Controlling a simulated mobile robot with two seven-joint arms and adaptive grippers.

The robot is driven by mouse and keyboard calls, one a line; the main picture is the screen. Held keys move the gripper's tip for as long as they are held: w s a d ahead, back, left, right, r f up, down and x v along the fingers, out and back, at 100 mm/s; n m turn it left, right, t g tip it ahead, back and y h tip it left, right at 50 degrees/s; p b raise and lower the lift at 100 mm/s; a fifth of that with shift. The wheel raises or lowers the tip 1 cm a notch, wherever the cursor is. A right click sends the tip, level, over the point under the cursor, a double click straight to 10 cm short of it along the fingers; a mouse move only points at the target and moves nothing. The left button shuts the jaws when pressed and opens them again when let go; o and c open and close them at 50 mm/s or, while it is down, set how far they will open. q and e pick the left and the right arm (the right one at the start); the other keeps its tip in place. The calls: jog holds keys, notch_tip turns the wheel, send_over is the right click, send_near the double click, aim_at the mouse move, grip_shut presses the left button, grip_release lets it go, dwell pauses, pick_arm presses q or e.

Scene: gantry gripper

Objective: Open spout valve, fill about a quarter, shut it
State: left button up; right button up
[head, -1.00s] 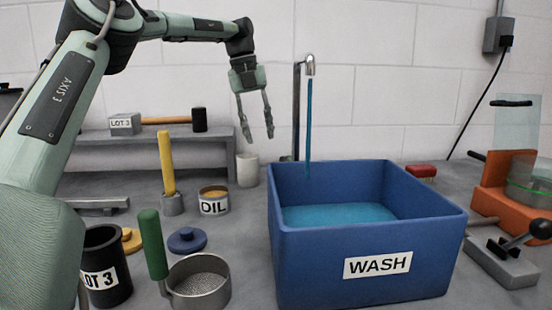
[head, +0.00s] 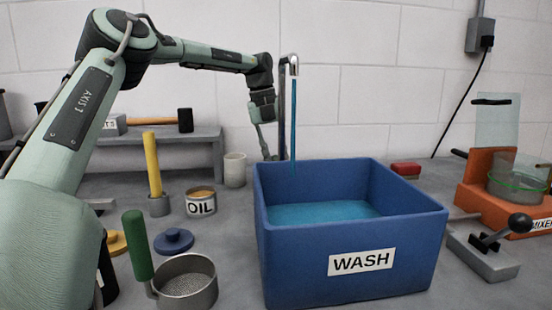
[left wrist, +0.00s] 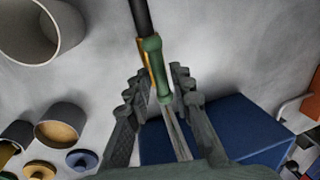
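The blue WASH tub (head: 290,265) stands on the bench with blue water (head: 320,211) well below its rim. A blue stream (head: 293,120) runs from the silver spout (head: 293,66) into it. The spout is on a dark upright pipe (head: 282,110). My left gripper (head: 268,148) is beside this pipe, behind the tub's far left corner, its fingers partly hidden. In the left wrist view the fingers are apart, with a green lever-like part (left wrist: 155,70) showing between them; I cannot tell whether they touch it. My right gripper is not in view.
A white cup (head: 235,170), an OIL tin (head: 200,203) and a yellow-handled tool (head: 152,165) stand left of the tub. A pan with a green handle (head: 185,285) is in front. A red block (head: 405,168) and an orange mixer (head: 485,180) are to the right.

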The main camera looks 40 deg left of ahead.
pick_arm(q)
grip_shut()
jog(key=m, duration=0.5)
jog(key=shift+a+g+h, duration=0.15)
jog(key=shift+g+h, duration=0.15)
jog(key=shift+g, duration=0.1)
jog(key=m+g, duration=0.1)
jog(key=m, duration=0.4)
jog(key=shift+w+a, duration=0.1)
jog(key=shift+a, duration=0.05)
jog(key=m, duration=0.4)
jog(key=shift+a+g, duration=0.1)
jog(key=shift+g, duration=0.2)
jog(key=shift+w+m+g, duration=0.1)
jog(key=shift+m+g, duration=0.3)
jog(key=shift+m, duration=1.5)
